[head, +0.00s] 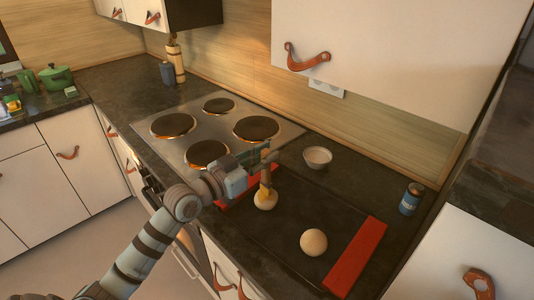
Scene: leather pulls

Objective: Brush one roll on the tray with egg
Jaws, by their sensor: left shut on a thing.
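My left gripper (264,159) is shut on a brush (266,178), which points downward. The brush's lower end is at the top of a pale round roll (265,202) and seems to touch it; a yellowish patch shows there. This roll sits at the left of a dark tray (300,205) with red ends. A second pale roll (313,242) sits nearer the front right of the tray, with nothing on it. A small white bowl (318,156) stands behind the tray; its contents are hard to make out. My right gripper is not in view.
A hob (228,128) with several dark plates lies left of the tray. A blue can (411,199) stands to the right of the tray. A wooden mill (175,62) and a dark cup (167,73) stand at the back left. A wall cupboard overhangs the back right.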

